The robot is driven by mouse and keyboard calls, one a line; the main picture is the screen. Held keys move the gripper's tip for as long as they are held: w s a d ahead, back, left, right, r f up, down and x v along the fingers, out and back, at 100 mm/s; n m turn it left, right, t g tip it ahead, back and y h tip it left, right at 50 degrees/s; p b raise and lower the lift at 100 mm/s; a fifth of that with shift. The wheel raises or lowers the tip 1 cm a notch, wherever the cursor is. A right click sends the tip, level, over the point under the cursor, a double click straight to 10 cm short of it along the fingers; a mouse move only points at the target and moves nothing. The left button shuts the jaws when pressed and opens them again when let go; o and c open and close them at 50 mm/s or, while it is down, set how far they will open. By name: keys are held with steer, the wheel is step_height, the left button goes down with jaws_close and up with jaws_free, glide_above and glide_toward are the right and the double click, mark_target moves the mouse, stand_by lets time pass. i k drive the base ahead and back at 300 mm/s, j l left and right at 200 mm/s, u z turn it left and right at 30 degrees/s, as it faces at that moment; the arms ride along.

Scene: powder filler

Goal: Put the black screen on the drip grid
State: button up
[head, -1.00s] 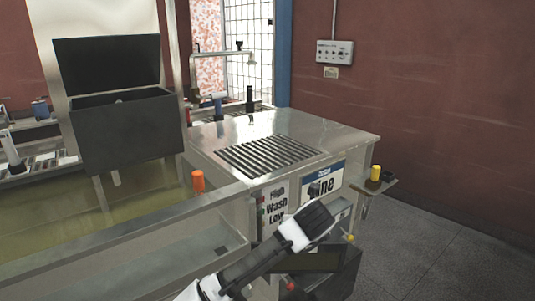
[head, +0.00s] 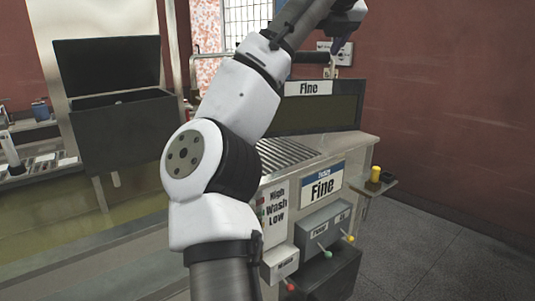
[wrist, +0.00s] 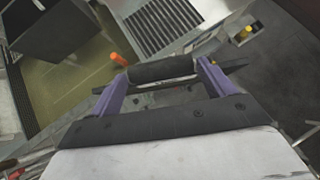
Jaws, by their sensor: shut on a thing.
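The black screen (head: 318,112) is a flat dark frame with an olive panel and a white "Fine" label on its top edge. In the head view it stands upright, its face toward me, high over the counter. My gripper (head: 339,54) is above it, shut on the screen's top handle; in the wrist view the purple fingers grip the dark handle bar (wrist: 163,70). The drip grid (head: 284,154), a slatted panel in the steel counter top, is partly hidden by my arm and the screen. It also shows in the wrist view (wrist: 160,22). I cannot tell the screen's exact height.
The steel counter front carries a blue "Fine" sign (head: 322,187) and grey control boxes with levers (head: 325,232). A yellow knob (head: 375,175) sits on a side bracket at right. An open black bin (head: 121,128) stands at left. An orange cap (wrist: 118,59) shows in the wrist view.

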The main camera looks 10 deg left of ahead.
mark_target(268, 152)
steer(key=i+j, duration=0.25)
steer(key=i, duration=0.15)
steer(key=i+j, duration=0.2)
steer(key=i, duration=0.15)
steer(key=i+j+z, duration=0.1)
steer(key=z, duration=0.25)
steer(key=i+j, duration=0.05)
steer(key=i, duration=0.05)
